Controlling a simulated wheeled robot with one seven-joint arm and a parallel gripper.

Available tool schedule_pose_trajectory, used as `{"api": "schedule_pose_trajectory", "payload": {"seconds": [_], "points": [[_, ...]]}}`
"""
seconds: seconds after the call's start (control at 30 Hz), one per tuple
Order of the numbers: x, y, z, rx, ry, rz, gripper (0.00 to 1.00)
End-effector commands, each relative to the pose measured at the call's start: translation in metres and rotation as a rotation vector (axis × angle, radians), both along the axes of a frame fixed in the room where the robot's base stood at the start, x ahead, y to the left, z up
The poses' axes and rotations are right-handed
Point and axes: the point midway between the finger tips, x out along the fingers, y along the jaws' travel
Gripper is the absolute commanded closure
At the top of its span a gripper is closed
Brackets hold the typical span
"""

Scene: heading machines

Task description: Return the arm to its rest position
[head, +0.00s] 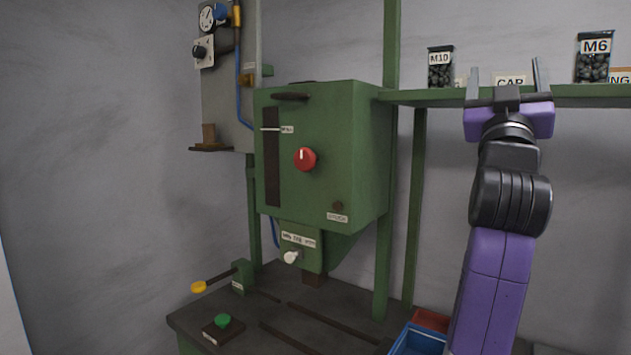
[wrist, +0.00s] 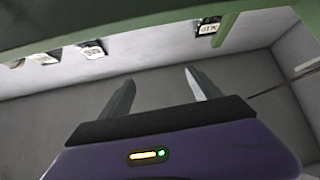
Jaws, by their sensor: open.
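My arm, purple and black, rises on the right of the head view. My gripper (head: 507,82) points up at its top, in front of the green shelf beam. The fingers are apart with nothing between them. In the wrist view my gripper (wrist: 160,85) also shows two spread, empty fingers with grey wall and floor beyond them. The base of the arm is out of view.
A green machine (head: 300,170) with a red knob (head: 305,159) stands left of my arm. The green shelf (head: 430,97) carries a bag labelled M10 (head: 440,68) and one labelled M6 (head: 593,58). A blue bin (head: 418,342) and a red bin (head: 430,320) sit low beside my arm.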

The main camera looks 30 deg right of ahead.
Motion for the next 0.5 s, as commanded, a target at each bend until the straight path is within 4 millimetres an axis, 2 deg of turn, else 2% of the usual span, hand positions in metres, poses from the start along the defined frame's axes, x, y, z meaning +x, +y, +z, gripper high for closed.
{"api": "schedule_pose_trajectory", "payload": {"seconds": [0.03, 0.2, 0.33, 0.5], "points": [[0.013, 0.011, -0.024, -0.013, 0.02, 0.037, 0.27], [0.041, 0.051, -0.092, -0.05, 0.061, 0.171, 0.27], [0.052, 0.083, -0.147, -0.061, 0.093, 0.277, 0.27], [0.055, 0.126, -0.216, -0.052, 0.131, 0.417, 0.27]]}}
